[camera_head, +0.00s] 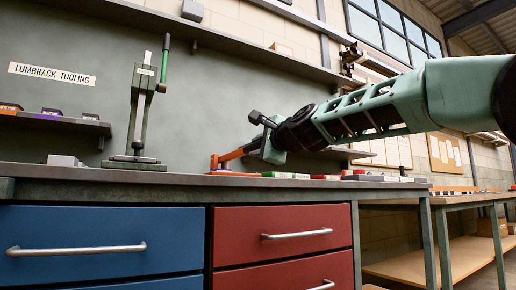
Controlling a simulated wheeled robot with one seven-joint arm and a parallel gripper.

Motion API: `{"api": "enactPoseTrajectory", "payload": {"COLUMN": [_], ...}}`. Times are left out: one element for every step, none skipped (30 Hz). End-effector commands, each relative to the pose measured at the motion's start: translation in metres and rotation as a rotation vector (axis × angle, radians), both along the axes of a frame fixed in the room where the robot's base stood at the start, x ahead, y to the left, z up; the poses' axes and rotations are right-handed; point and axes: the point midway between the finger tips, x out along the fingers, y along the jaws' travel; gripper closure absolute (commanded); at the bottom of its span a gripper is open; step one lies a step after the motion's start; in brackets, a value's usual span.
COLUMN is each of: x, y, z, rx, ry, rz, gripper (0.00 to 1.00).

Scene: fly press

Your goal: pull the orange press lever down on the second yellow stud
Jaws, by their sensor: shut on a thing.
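An orange press lever (232,155) reaches from a short orange post to my gripper, low over the bench top. My gripper (256,148) comes in from the right at the end of my pale green arm and is shut on the lever's right end. The fingers hide that end of the lever. The orange base (232,173) lies flat on the bench below. I cannot make out any yellow stud from this low angle.
A green press (137,145) with a raised green lever (166,58) stands on the bench at left. Small coloured blocks (285,175) lie below and right of my gripper. A shelf (60,121) holds small boxes at far left. Blue and red drawers front the bench.

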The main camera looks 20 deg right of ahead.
Motion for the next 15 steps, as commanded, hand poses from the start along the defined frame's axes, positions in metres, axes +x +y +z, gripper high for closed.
{"api": "enactPoseTrajectory", "payload": {"x": [0.0005,0.0005,0.0005,0.0005,0.0005,0.0004,0.0003,0.0003,0.0003,0.0003,0.0002,0.0001,-0.0002,-0.0008,-0.0026], "y": [0.0011,0.001,0.001,0.0011,0.001,0.0009,0.0008,0.0008,0.0006,0.0005,0.0005,0.0004,0.0003,0.0001,-0.0003], "z": [-0.0015,-0.0014,-0.0014,-0.0015,-0.0014,-0.0013,-0.0011,-0.001,-0.0008,-0.0007,-0.0006,-0.0005,-0.0005,-0.0005,-0.0005], "rx": [-0.001,-0.001,-0.001,-0.001,-0.001,-0.001,-0.001,-0.001,0.0,0.0,0.0,0.0,0.0,0.0,-0.001], "ry": [0.003,0.003,0.003,0.003,0.003,0.002,0.003,0.003,0.002,0.002,0.002,0.002,0.001,0.001,0.0], "rz": [0.003,0.003,0.003,0.003,0.003,0.003,0.002,0.002,0.001,0.001,0.001,0.001,0.001,0.001,0.001], "gripper": [1.0,1.0,0.69,0.61,0.53,0.53,0.53,0.53,0.53,0.53,0.53,0.53,0.53,0.53,0.53]}}
